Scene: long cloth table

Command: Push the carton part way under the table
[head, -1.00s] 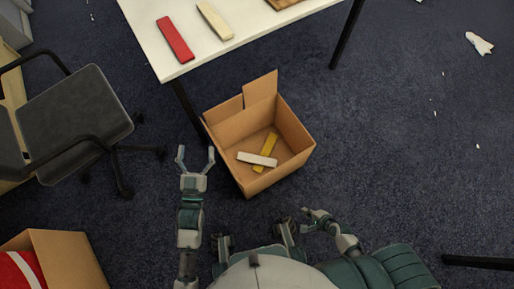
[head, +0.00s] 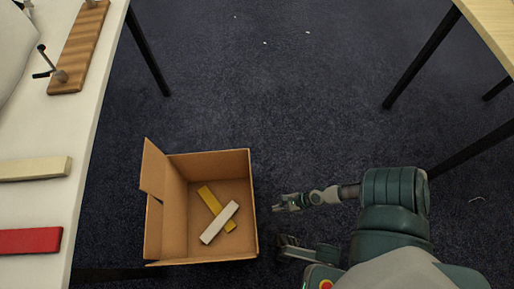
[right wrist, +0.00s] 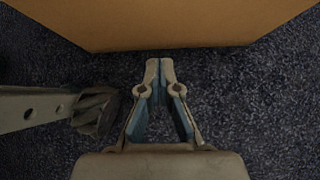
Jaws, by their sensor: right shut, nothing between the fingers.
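The open cardboard carton (head: 215,166) stands on the dark carpet, to the right of the white table's edge in the head view. One flap sticks up at its left side. A yellow block (head: 210,201) and a white block (head: 219,223) lie crossed inside it. The white table (head: 25,125) fills the left side. My right gripper (head: 278,204) is low, just right of the carton's right wall. In the right wrist view its fingers (right wrist: 160,66) are shut and empty, close to the carton's outer wall (right wrist: 165,22); contact is unclear. My left gripper is not in view.
A red block (head: 30,241), a cream block (head: 35,169) and a wooden board (head: 78,50) lie on the table. Dark table legs stand near the carton. Another wooden table (head: 490,25) stands at the upper right. The carpet beyond the carton is mostly clear.

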